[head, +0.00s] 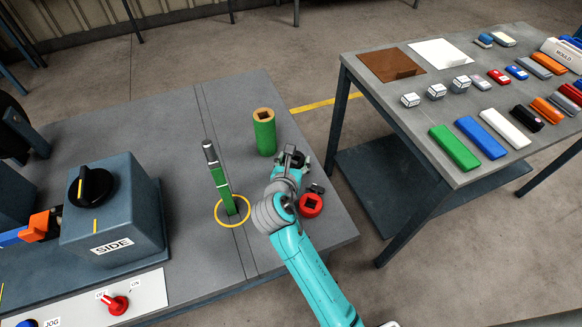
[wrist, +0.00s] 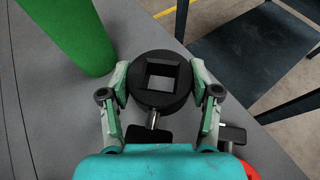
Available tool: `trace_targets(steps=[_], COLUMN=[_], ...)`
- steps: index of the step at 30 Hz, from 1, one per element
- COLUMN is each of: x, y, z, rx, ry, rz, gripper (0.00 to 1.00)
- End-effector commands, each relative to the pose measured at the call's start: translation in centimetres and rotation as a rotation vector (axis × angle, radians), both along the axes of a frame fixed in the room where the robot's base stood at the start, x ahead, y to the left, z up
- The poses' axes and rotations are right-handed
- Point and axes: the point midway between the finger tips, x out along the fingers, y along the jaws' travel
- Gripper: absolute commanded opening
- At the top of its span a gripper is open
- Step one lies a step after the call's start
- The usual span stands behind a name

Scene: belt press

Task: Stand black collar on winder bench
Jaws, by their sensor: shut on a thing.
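The black collar (wrist: 160,101) is a thick ring with a square hole, seen in the wrist view between the fingers of my gripper (wrist: 162,84). My gripper is shut on its two sides. In the head view my gripper (head: 291,157) is over the right part of the grey bench (head: 170,110) and largely hides the collar. Grey surface shows through the hole. I cannot tell whether the collar touches the bench. A red collar (head: 311,205) with a square hole lies on the bench just in front; its edge shows in the wrist view (wrist: 250,172).
A green cylinder (head: 264,137) stands close left of my gripper. A green-and-grey post (head: 221,185) stands in a yellow ring. A small dark part (head: 316,188) lies by the red collar. The SIDE box (head: 113,215) is at left. A second table (head: 400,110) stands right, across a gap.

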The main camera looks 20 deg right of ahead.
Motion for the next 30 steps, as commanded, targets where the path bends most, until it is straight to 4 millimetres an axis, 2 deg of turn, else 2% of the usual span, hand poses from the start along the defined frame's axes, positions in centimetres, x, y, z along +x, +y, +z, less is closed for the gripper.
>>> trace_targets(steps=[5,12,24,25,27,30], x=[0.0,0.0,0.0,0.0,0.0,0.0], y=[0.0,0.0,0.0,0.0,0.0,0.0], z=[-1.0,-4.0,-4.4,-4.4,-4.4,-4.4], rx=[-0.001,0.000,-0.001,-0.001,0.000,-0.001], ry=[-0.002,0.000,-0.002,-0.002,-0.001,-0.001], rz=[0.000,0.000,0.001,0.001,0.001,0.000], gripper=[0.15,0.15,0.15,0.70,0.87,0.87])
